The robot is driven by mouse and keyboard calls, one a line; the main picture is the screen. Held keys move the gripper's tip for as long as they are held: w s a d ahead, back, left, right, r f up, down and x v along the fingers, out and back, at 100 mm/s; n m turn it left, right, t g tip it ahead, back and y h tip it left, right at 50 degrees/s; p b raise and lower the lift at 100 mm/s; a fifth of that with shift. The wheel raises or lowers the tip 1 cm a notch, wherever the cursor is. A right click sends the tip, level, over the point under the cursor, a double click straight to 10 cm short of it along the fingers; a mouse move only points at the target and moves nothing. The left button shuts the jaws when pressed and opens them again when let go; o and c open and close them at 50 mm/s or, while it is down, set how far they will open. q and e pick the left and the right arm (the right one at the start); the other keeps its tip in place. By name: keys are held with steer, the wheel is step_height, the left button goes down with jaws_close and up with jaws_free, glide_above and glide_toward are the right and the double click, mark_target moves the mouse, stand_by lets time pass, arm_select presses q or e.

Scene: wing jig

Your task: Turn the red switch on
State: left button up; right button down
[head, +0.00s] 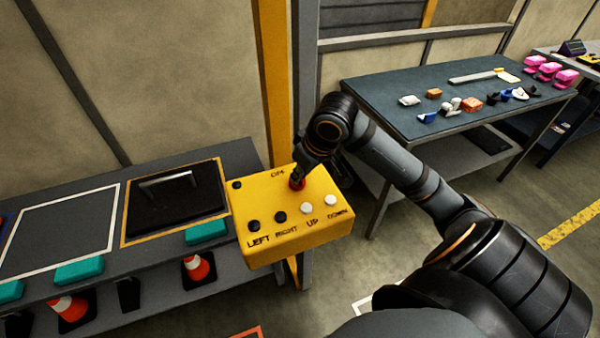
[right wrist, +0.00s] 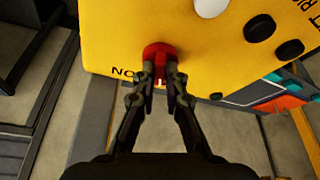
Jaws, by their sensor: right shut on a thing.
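The red switch (head: 297,183) sits on the top face of a yellow control box (head: 331,220), near its far edge, beside the printed "ON". My right gripper (head: 298,174) reaches down to the switch from above and partly covers it in the head view. In the right wrist view the red switch (right wrist: 159,58) shows just past the fingertips. My right gripper (right wrist: 162,75) is shut on it, one finger on each side. The switch's exact turn angle cannot be told. My left gripper is not in view.
The box also has black and white buttons (head: 306,208) labelled LEFT, RIGHT, UP and DOWN. A dark bench (head: 62,180) with a framed tray stands at left. A table (head: 390,92) with several small coloured parts stands at right. Orange cones (head: 197,268) sit on the bench's lower shelf.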

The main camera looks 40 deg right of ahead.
steer(key=shift+a+r+m+p, duration=0.2)
steer(key=shift+m+p, duration=0.4)
steer(key=shift+p, duration=0.3)
steer(key=m+h+p, duration=0.1)
steer(key=m+p, duration=0.2)
steer(key=p, duration=0.1)
steer(key=m+h+p, duration=0.1)
steer(key=m+p, duration=0.2)
steer(key=m+g+h+p, duration=0.1)
steer(key=m+p, duration=0.2)
steer(key=p, duration=0.1)
steer(key=shift+w+a+r+h+p, duration=0.1)
steer(key=shift+w+a+h+p, duration=0.05)
steer(key=shift+a+h+p, duration=0.2)
steer(key=shift+w+f+m+g+h+p, duration=0.1)
steer(key=shift+m+g+h+p, duration=0.15)
steer(key=shift+m+p, duration=0.55)
steer(key=shift+w+f+m+g+h+p, duration=0.1)
steer(key=shift+m+g+h+p, duration=0.15)
steer(key=shift+m+p, duration=0.5)
steer(key=shift+m, duration=0.25)
steer(key=c, duration=1.4)
jaws_free()
steer(key=shift+f, duration=0.1)
steer(key=shift+s, duration=0.1)
